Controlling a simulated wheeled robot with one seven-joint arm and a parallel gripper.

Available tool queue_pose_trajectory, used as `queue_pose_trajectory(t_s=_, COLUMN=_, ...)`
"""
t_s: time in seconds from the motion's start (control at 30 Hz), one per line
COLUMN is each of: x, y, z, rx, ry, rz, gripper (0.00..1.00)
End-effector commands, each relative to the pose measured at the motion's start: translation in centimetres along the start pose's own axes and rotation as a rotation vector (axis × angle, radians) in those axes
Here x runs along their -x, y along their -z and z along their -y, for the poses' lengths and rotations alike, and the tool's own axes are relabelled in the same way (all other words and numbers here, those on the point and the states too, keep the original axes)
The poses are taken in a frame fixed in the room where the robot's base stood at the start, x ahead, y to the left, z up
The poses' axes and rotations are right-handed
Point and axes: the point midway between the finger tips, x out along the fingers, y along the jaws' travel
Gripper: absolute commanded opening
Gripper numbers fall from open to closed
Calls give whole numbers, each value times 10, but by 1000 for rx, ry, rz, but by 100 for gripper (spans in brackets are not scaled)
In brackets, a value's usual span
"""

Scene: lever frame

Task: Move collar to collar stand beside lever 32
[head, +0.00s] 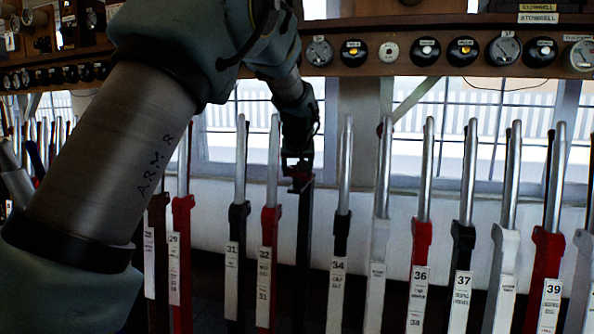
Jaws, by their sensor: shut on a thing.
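My gripper (299,175) points down from the upper middle of the head view, just right of the upper part of lever 32 (269,222). Directly below is a dark upright post (304,250), between lever 32 and lever 34, which may be the collar stand. The collar is at or very near the post's top; I cannot tell whether they touch. Lever 32 is red with a bright metal handle and a white label.
Lever 31 (236,222) stands left of lever 32, and lever 34 (340,238) stands right of the dark post. Several more red, black and white levers continue to both sides. A wooden shelf with round dials (420,48) runs above, near my arm.

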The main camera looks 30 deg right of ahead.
Motion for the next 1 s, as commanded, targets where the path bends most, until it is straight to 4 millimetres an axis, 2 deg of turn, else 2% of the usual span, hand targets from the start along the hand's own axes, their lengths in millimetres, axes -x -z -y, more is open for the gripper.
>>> queue_pose_trajectory(t_s=1.0, x=-20, y=-19, z=0, rx=0, ry=0, rz=0, gripper=21)
